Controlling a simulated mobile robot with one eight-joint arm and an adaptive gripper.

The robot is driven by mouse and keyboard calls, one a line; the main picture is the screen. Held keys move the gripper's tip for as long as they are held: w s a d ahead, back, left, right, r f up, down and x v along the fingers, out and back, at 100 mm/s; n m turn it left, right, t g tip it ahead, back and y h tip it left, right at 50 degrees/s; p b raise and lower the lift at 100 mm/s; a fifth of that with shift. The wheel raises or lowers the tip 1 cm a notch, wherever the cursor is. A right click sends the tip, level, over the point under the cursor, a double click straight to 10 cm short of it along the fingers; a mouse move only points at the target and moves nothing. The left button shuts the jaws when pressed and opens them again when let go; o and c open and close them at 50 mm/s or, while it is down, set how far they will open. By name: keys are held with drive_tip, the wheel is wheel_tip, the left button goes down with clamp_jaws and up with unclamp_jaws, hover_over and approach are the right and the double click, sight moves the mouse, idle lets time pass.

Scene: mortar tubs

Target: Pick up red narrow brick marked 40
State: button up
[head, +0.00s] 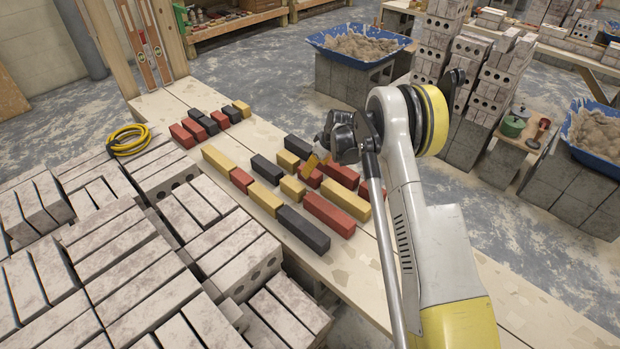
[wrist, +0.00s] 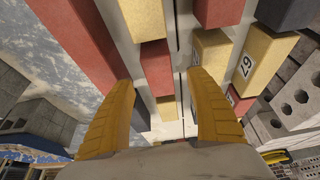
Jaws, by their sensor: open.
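Several red bricks lie on the pale plank bench, and I cannot read a 40 on any of them. In the head view, red bricks show below my gripper (head: 310,177), to its right (head: 343,176), as a long one in front (head: 328,214), and at the far left (head: 182,137). My gripper (head: 318,161) is open, with yellow fingers over the middle of the brick group. In the wrist view, a short red brick (wrist: 156,65) shows between the fingers (wrist: 163,80), and a long red brick (wrist: 68,35) lies left. The fingers appear empty.
Yellow and dark bricks stand close around, including a yellow brick with a tilted number like 67 (wrist: 245,64). Grey block stacks (head: 110,245) border the bench at left. A blue mortar tub (head: 360,44) stands behind. The bench's front right part (head: 420,280) is largely clear.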

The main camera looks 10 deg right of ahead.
drive_tip(key=b+x, duration=0.3)
drive_tip(key=x, duration=0.3)
drive_tip(key=shift+w+f, duration=0.25)
drive_tip(key=shift+r, duration=0.1)
drive_tip(key=shift+c, duration=0.9)
clamp_jaws()
